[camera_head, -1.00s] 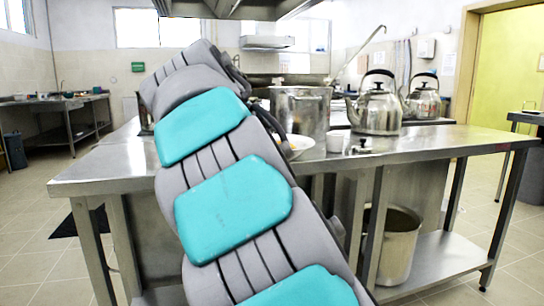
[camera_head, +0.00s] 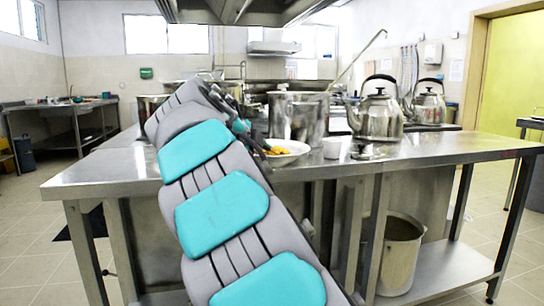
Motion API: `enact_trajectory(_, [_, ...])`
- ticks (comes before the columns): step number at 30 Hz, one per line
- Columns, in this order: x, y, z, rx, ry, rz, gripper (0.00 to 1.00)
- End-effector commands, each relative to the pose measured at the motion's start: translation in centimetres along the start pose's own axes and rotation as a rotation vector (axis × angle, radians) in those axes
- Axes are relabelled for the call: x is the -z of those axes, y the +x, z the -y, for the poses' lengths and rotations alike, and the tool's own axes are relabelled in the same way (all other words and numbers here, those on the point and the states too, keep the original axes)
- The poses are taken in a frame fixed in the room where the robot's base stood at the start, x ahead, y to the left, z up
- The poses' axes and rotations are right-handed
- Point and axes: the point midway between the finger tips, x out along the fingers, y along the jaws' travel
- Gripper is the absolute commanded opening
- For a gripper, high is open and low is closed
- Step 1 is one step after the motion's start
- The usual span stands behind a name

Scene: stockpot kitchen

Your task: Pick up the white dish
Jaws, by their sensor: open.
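A white plate (camera_head: 296,148) with orange-yellow food on it sits on the steel counter (camera_head: 436,147), just right of my arm's end. Its left part is hidden behind my gripper. A small white cup-like bowl (camera_head: 332,148) stands upright to the right of the plate. My gripper (camera_head: 262,146) is dark, small in the picture and partly hidden by my own arm. It is at the left edge of the plate, open, with nothing seen held in it. I cannot tell whether it touches the plate.
A steel stockpot (camera_head: 298,117) with a ladle stands behind the plate. Two kettles, the nearer one (camera_head: 376,117) and a farther one (camera_head: 427,103), stand to the right. A small dark-topped item (camera_head: 367,151) lies near the bowl. The counter's right end is clear.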

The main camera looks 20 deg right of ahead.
Motion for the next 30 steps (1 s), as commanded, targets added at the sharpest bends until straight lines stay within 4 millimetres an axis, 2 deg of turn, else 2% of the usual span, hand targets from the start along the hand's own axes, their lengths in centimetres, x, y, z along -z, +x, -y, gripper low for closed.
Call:
enact_trajectory(3, [0.00, 1.32, -0.04, -0.001, -0.001, 0.000, 0.63])
enact_trajectory(10, [-0.03, 1.51, -0.05, 0.000, -0.001, 0.001, 0.63])
enact_trajectory(26, [-0.04, 1.51, -0.10, -0.001, -0.001, 0.001, 0.03])
enact_trajectory(27, [-0.05, 1.51, -0.10, -0.001, -0.001, 0.001, 0.00])
enact_trajectory(30, [-0.04, 1.51, -0.12, -0.002, -0.002, 0.001, 0.00])
